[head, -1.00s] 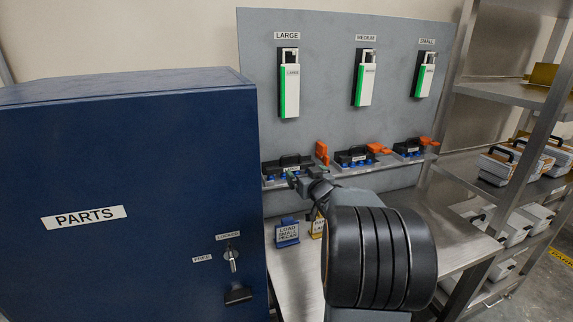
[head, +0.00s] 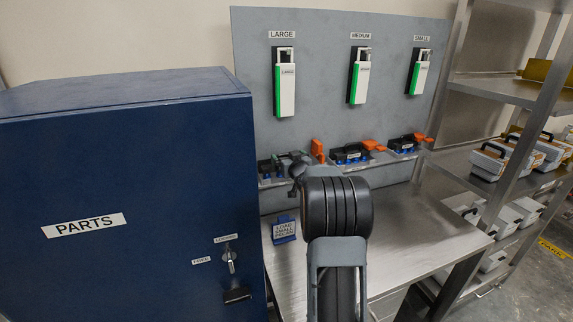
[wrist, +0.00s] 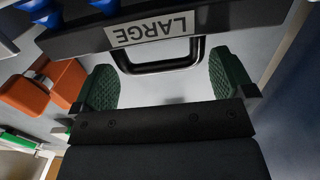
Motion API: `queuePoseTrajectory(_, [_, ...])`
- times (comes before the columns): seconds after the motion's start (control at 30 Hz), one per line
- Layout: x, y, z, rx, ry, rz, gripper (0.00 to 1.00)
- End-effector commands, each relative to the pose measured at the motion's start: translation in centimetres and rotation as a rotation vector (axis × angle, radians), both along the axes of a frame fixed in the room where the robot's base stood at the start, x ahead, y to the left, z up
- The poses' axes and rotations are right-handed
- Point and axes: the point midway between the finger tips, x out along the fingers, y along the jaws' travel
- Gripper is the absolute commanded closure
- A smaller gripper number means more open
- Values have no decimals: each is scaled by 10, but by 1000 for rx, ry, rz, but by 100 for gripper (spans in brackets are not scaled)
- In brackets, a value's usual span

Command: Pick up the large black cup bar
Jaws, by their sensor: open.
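The large black cup bar (head: 265,171) sits at the left end of the tray ledge on the grey panel, partly hidden behind my gripper (head: 296,163) in the head view. In the wrist view the bar (wrist: 245,22) shows up close with its white LARGE label, a black loop handle (wrist: 157,69) and blue cups at the upper left. My gripper (wrist: 163,82) is open, with one green ridged finger on each side of the handle. The handle's end reaches between the fingers, and I see a gap on both sides.
An orange clamp handle (head: 317,150) stands right beside the large bar; it also shows in the wrist view (wrist: 45,90). The medium (head: 351,155) and small (head: 404,146) bars sit further right. A blue parts cabinet (head: 120,190) stands close at left. The steel bench (head: 420,228) is mostly clear.

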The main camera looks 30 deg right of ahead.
Motion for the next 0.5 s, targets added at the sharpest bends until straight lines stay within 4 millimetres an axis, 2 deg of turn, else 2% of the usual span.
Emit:
queuePoseTrajectory(0.2, [20,-5,0,0,1,0,0])
queuePoseTrajectory(0.5, [22,-6,-1,0,0,0,1])
